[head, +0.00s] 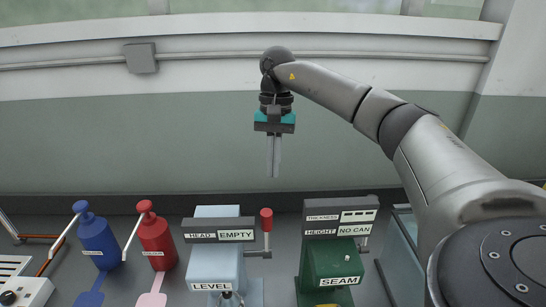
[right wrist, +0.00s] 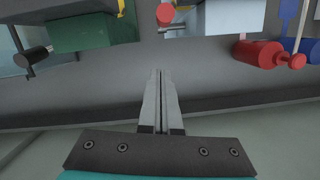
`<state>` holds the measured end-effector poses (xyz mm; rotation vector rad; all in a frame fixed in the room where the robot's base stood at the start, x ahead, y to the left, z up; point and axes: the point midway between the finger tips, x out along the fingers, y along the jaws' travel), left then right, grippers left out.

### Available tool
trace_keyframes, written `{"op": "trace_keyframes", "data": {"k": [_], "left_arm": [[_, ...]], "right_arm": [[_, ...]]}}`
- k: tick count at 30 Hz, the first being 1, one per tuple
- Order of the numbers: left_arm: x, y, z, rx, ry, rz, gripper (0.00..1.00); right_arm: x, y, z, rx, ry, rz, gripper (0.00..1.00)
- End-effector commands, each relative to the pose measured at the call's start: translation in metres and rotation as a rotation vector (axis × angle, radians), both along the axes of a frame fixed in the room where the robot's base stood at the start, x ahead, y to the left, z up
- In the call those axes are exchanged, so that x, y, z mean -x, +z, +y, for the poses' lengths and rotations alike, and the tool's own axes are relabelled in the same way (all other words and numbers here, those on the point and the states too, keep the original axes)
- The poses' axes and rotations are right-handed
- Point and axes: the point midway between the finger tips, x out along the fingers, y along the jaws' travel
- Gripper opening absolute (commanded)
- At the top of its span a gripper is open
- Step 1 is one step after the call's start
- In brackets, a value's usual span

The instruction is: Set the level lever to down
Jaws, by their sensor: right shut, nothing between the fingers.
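The level lever (head: 266,230) has a red knob on a grey stem and stands upright, knob up, at the right side of the light-blue LEVEL machine (head: 215,265). In the right wrist view the red knob (right wrist: 166,14) shows at the top edge, with part of the light-blue machine (right wrist: 230,18) beside it. My right gripper (head: 273,174) points down above the lever in the picture, fingers together and empty, apart from the knob. The fingers also show in the right wrist view (right wrist: 160,75). My left gripper is not in view.
The green SEAM machine (head: 335,262) stands right of the lever, with a gap between. A red bottle-shaped device (head: 156,243) and a blue one (head: 97,242) stand at left. A wall with a pipe (head: 210,58) runs behind the bench.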

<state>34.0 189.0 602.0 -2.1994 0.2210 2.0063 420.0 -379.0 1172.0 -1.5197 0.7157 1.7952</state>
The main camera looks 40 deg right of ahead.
Motion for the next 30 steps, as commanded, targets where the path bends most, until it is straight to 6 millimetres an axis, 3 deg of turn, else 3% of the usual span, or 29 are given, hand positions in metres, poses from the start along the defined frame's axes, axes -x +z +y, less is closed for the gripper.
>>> {"op": "trace_keyframes", "data": {"k": [8, 18, 30], "left_arm": [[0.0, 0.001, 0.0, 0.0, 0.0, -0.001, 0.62], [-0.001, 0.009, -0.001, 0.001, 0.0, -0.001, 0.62], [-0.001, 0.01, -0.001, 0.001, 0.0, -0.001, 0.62]], "right_arm": [[0.008, -0.059, 0.01, 0.0, 0.0, 0.003, 0.0], [0.027, -0.057, 0.035, -0.001, 0.001, -0.001, 0.0], [0.031, -0.058, 0.04, -0.002, -0.001, 0.001, 0.0]]}}
